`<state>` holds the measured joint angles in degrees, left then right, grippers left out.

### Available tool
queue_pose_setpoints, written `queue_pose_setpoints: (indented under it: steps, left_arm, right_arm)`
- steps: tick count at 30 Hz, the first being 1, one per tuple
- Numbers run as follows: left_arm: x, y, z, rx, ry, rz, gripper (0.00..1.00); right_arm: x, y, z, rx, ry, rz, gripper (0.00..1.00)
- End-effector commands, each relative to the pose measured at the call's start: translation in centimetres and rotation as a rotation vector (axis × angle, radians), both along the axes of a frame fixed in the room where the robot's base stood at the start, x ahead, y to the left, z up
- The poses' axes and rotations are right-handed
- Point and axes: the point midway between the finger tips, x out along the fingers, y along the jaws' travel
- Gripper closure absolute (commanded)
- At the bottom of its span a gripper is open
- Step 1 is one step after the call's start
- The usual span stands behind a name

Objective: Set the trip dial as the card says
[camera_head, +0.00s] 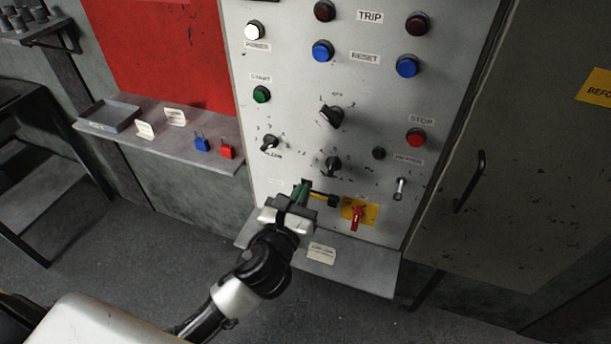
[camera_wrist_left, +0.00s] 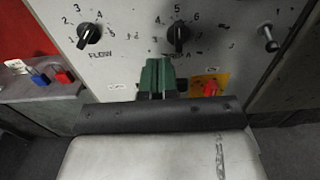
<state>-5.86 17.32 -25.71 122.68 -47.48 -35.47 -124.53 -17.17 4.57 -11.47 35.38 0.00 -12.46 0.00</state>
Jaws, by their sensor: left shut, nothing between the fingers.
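Three dark pointer dials sit on the grey panel: an upper large dial (camera_head: 331,117), a left dial labelled FLOW (camera_wrist_left: 89,34), and a lower middle dial (camera_wrist_left: 178,33). My left gripper (camera_head: 303,188) has green fingers, shut and empty. It is just below the lower middle dial, apart from it; the fingers also show in the left wrist view (camera_wrist_left: 157,74). A small card (camera_head: 321,252) lies on the ledge under the panel, its writing unreadable. My right gripper is out of view.
A red lever on a yellow plate (camera_head: 357,215) is right of my gripper, with a toggle (camera_head: 399,189) beyond it. Push buttons, including the red STOP button (camera_head: 416,138), surround the dials. A left shelf (camera_head: 190,150) holds a blue padlock (camera_head: 201,144) and red padlock (camera_head: 226,151).

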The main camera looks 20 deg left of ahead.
Motion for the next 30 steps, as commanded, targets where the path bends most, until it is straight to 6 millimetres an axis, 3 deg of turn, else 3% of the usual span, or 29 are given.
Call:
queue_pose_setpoints:
  steps: [12,18,30]
  left_arm:
    - [5.3,-0.1,-0.2,-0.006,-0.002,0.003,1.0]
    - [7.5,-0.2,0.1,-0.004,0.001,0.002,1.0]
    - [8.7,-0.3,-0.1,-0.006,0.001,0.001,1.0]
  right_arm:
    - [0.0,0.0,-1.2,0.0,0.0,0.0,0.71]
    - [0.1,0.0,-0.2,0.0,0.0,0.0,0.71]
    - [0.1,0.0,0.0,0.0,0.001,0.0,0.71]
